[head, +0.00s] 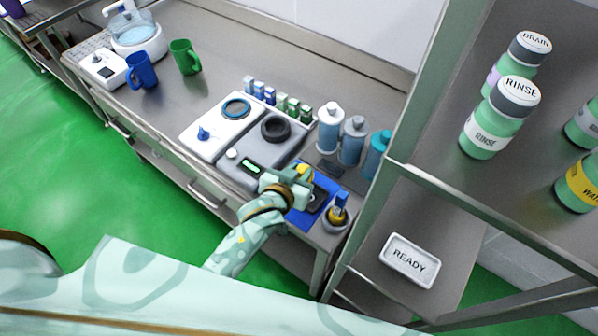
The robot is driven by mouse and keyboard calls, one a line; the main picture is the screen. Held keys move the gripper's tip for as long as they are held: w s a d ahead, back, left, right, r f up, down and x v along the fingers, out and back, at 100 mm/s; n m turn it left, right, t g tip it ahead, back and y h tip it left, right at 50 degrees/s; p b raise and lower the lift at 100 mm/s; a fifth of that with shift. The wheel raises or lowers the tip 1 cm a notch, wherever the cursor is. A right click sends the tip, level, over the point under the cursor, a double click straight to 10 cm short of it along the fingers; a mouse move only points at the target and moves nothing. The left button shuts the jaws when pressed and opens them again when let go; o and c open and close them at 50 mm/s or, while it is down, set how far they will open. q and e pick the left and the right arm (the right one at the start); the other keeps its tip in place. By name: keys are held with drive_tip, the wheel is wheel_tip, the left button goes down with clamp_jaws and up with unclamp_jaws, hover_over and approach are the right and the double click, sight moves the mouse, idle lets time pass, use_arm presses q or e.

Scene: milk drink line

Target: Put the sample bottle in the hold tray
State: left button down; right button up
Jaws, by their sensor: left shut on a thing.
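My left gripper (300,183) is over the right end of the steel bench, above a blue mat (302,217). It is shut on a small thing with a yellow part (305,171). The gripper hides most of that thing, so I cannot tell for sure that it is the sample bottle. A white tray marked READY (410,262) lies on the rack shelf at the right and looks empty. I see no tray marked as the hold tray. My right gripper is not in view.
A dark flat thing (318,200) lies on the mat. A grey cup (336,219) with a yellow and blue item stands beside it. A grey device (262,155), small cartons (270,96) and blue-toned bottles (352,140) are close behind. A rack post (385,150) stands to the right.

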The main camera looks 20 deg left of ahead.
use_arm(q)
drive_tip(key=shift+f, duration=0.15)
drive_tip(key=c, duration=1.2)
unclamp_jaws()
drive_tip(key=shift+r, duration=0.25)
drive_tip(key=p+v, duration=0.1)
drive_tip(key=v, duration=1.1)
drive_tip(key=shift+f+p, duration=0.1)
drive_tip(key=shift+p, duration=0.3)
